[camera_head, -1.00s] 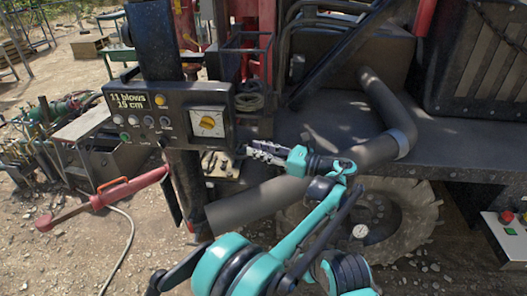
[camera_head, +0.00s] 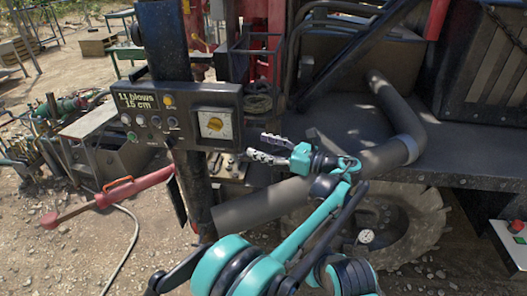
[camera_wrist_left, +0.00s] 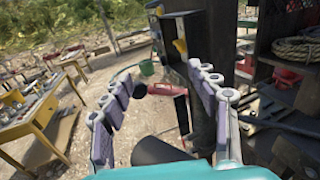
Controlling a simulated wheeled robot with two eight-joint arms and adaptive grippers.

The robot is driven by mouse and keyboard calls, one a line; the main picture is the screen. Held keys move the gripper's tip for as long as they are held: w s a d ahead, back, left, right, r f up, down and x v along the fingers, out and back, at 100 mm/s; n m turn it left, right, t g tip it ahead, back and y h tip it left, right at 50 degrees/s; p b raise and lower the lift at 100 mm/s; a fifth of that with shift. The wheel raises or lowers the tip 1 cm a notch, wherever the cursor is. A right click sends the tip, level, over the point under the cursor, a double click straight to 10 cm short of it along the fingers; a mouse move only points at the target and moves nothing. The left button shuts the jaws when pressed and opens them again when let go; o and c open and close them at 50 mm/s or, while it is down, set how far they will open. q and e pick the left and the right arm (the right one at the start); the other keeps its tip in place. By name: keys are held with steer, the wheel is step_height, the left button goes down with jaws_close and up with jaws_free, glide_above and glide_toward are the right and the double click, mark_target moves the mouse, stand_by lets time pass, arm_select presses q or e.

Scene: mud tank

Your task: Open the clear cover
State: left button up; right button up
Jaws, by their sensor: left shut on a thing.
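The black control box (camera_head: 182,149) hangs on a dark post. A pale square panel (camera_head: 229,135) with a yellow knob (camera_head: 215,124) is at its right end; a clear cover over it cannot be told apart from the panel. My left gripper (camera_head: 257,147) is just right of and below the box's right end, fingers spread, with nothing visible between them. In the left wrist view, my left gripper (camera_wrist_left: 163,74) also shows its fingers wide apart, with the box (camera_wrist_left: 172,62) beyond, near the right finger. My right gripper is not in view.
A grey pipe (camera_head: 262,203) runs under the gripper, close to my arm. A dark truck bed (camera_head: 460,152) and wheel (camera_head: 405,222) are on the right.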

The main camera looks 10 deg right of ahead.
arm_select(q)
step_height(320, 180, up, 9)
steer(key=shift+a+f, duration=0.2)
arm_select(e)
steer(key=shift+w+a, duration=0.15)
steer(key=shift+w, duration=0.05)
arm_select(q)
steer(key=shift+s+d, duration=0.1)
steer(key=shift+s, duration=0.1)
